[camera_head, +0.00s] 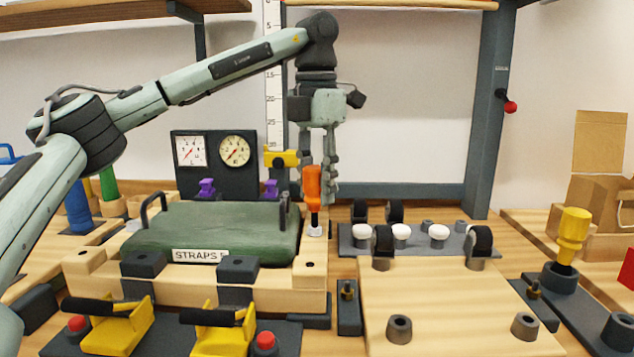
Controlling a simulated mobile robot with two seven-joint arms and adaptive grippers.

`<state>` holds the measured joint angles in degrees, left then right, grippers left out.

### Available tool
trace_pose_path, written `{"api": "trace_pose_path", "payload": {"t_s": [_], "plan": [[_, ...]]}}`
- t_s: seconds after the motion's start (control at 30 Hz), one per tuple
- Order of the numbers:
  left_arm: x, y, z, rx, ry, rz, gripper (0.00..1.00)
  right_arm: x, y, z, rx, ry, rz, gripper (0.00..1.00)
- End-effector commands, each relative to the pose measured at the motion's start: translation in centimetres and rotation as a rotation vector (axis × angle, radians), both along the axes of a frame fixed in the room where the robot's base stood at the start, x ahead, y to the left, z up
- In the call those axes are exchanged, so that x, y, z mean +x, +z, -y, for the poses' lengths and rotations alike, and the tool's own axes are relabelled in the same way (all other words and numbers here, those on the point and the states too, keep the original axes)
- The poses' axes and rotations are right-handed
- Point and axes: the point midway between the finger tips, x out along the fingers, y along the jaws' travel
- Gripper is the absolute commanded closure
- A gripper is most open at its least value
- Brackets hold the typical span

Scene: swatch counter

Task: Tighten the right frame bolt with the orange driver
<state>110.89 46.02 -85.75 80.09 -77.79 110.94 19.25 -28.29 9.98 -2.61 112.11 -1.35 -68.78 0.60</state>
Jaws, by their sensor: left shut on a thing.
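My left gripper (322,185) points down at the centre, shut on the orange driver (312,187). The driver stands upright, its lower end at a pale metal piece (314,230) on the right part of the wooden frame (200,290). This piece looks like the right frame bolt, but the driver's end hides most of it, and I cannot tell how deep it sits. The green case (200,232) with a "STRAPS" label lies in the frame, left of the driver. My right gripper is not in view.
A dark panel with two gauges (213,160) stands behind the case. Yellow clamps (118,328) sit in front. To the right are a rack of white-topped pegs (401,231), a wooden board (450,305) and a yellow-handled tool (573,230). A grey post (490,110) rises behind.

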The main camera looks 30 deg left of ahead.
Motion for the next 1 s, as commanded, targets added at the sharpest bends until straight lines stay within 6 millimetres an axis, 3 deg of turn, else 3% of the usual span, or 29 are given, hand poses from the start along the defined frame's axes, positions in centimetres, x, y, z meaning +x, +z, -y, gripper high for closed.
{"api": "trace_pose_path", "payload": {"t_s": [0.9, 1.0], "plan": [[0.0, -0.2, 0.0, 0.000, -0.001, 0.001, 1.00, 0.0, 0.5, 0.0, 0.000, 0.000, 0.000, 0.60], [0.0, 0.1, 0.0, -0.001, -0.061, -0.001, 1.00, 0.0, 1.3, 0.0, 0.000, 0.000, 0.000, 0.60]]}}
